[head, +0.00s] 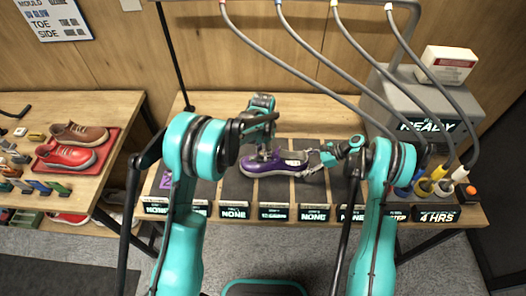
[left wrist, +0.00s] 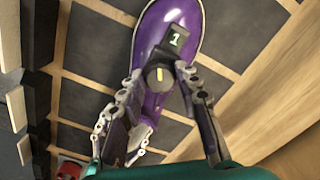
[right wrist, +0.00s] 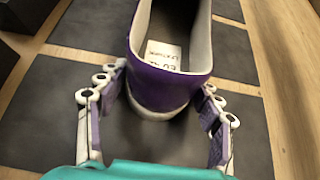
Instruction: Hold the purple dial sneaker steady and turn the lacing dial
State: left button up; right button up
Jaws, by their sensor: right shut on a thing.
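The purple sneaker (head: 283,168) stands on the dark mat of the bench, its toe to the left in the head view. Its round dark dial (left wrist: 159,77) has a yellow mark, and a small black display (left wrist: 175,40) beside it shows "1". My left gripper (head: 265,153) is over the front of the shoe; in the left wrist view its fingers are apart, on either side of the dial. My right gripper (head: 325,157) is shut on the sneaker's heel (right wrist: 160,95); in the right wrist view its fingers flank the heel, below a white insole label.
Labelled plates (head: 234,212) line the bench's front edge. A grey box reading "READY" (head: 428,124), with hoses, and several coloured bottles stand at the right. A side table at the left has a red tray (head: 106,147) with shoes.

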pick_arm(q)
jog(key=c, duration=0.4)
jog(key=shift+n, duration=0.4)
jog(key=n, duration=1.1)
jog(key=shift+d, duration=0.1)
dwell(0.3)
jog(key=o, duration=1.2)
